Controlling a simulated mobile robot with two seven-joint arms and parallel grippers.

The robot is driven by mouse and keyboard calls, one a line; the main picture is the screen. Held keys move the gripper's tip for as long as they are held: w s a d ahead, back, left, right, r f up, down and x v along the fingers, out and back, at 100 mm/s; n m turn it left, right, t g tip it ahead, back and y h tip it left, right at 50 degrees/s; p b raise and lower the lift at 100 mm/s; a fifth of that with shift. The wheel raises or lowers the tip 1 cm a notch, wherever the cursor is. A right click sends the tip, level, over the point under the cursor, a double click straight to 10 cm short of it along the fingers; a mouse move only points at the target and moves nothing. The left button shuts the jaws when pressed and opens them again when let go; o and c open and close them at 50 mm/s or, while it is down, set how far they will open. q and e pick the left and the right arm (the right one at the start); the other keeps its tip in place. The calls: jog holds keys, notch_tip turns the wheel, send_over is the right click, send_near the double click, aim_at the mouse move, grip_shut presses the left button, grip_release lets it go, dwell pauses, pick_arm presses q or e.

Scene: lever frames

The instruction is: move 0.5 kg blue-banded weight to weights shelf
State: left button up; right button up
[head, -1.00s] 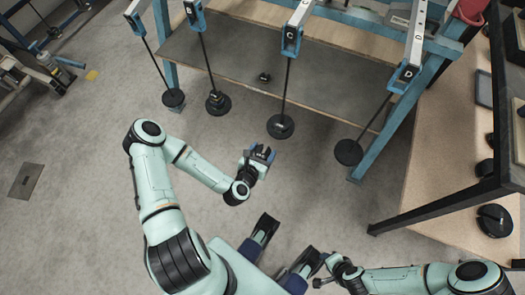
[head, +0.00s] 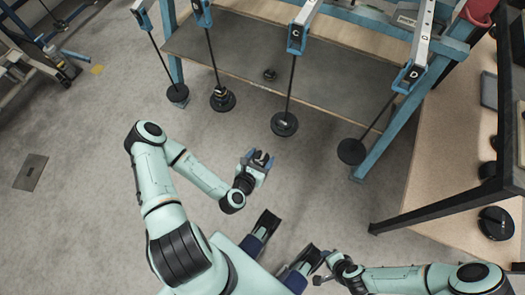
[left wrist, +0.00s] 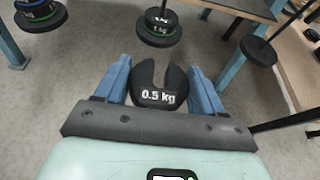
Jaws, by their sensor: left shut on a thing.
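My left gripper (head: 258,161) is shut on a black slotted weight, marked 0.5 kg in the left wrist view (left wrist: 160,90). No blue band shows on the weight from this side. The gripper holds it in front of the lever frame, left of the hanger under lever C (head: 284,124). A grey shelf board (head: 330,75) spans the frame behind the hangers, with a small black weight (head: 269,74) on it. I cannot tell whether this board is the weights shelf. My right gripper (head: 324,268) is low at the bottom, its jaws too small to read.
Other hangers hang at the left (head: 178,93), at the stacked one (head: 222,101) and under lever D (head: 352,151). A blue frame leg (head: 368,158) stands right of them. A wooden bench (head: 440,165) is at the right.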

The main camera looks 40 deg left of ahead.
pick_arm(q)
jog(key=shift+s+d+r, duration=0.1)
jog(key=shift+s+d, duration=0.05)
jog(key=shift+s, duration=0.45)
jog(key=shift+s+d, duration=0.15)
jog(key=shift+s, duration=0.45)
